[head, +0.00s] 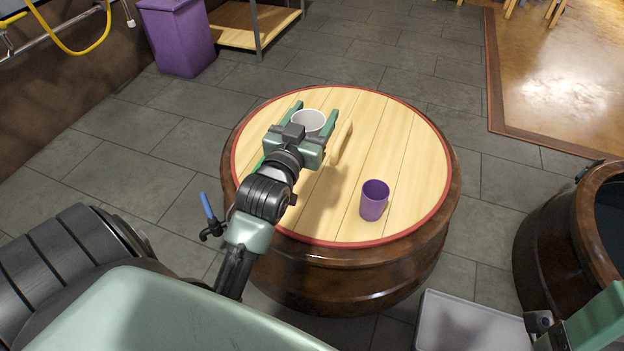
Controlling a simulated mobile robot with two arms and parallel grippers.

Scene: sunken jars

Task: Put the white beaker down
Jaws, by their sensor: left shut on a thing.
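The white beaker (308,120) is upright between the two green fingers of my left gripper (314,110), which is shut on it. They are over the far half of the round barrel table (405,135), which has a pale plank top and a red rim. The gripper's body hides the beaker's lower part, so I cannot tell whether its base touches the planks. Only a green and dark part of my right arm shows at the bottom right corner; its fingers are not visible.
A purple cup (374,200) stands on the near right of the tabletop. A pale wooden piece (342,143) is just right of my left gripper. A grey tray (470,325) and an open barrel (555,235) are at the lower right. The tabletop's right side is clear.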

